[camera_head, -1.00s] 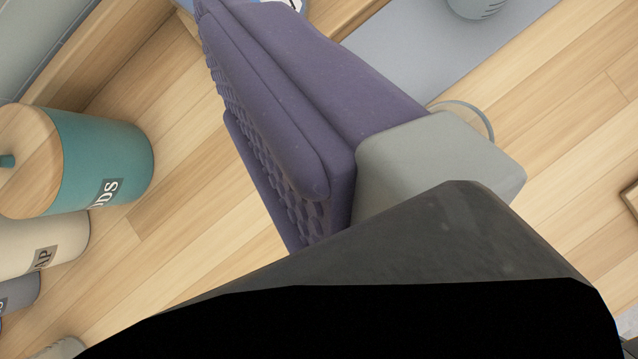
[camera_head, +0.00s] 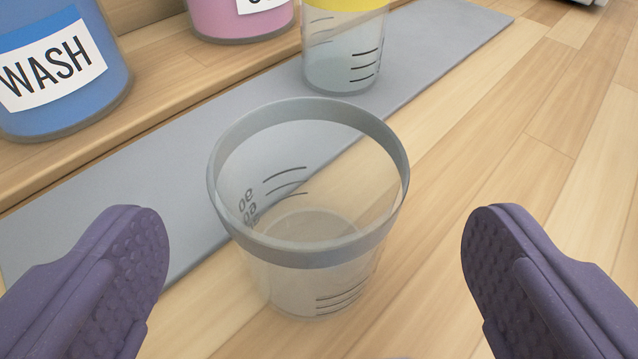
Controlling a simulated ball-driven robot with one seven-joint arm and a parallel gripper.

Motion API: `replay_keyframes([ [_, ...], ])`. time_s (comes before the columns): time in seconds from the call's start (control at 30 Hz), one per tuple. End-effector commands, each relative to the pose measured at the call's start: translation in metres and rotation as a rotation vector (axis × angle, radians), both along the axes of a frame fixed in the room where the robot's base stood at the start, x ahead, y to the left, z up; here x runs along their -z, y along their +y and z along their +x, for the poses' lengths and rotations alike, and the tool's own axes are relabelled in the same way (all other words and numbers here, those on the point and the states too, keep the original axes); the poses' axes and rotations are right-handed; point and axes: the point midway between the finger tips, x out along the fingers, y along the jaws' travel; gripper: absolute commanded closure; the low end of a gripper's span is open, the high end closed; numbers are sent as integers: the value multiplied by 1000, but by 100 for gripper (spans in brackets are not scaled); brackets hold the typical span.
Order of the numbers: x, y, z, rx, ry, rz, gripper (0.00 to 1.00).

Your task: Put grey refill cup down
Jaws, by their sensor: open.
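The grey refill cup (camera_head: 308,254) is a clear cup with a grey rim and dark measuring marks. It stands upright in the middle of the view, on the wooden surface just in front of the grey mat. My gripper (camera_head: 315,235) is open, with one purple padded finger at the left and the other at the right. The cup is between the fingers, with a gap on both sides, and neither finger touches it.
A grey mat (camera_head: 130,185) runs diagonally behind the cup. A yellow-rimmed clear cup (camera_head: 342,55) stands on it. A blue WASH container (camera_head: 110,75) and a pink container (camera_head: 235,22) stand on a wooden ledge behind. The wooden surface at the right (camera_head: 520,130) is clear.

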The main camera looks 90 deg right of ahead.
Motion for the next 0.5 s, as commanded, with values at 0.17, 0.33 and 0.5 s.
replay_keyframes([
  [0.17, 16, -26, 4, 3, -1, 0, 4],
  [0.33, 16, -34, 5, 0, -2, 1, 4],
  [0.5, 15, -33, 5, -1, -1, 1, 10],
])
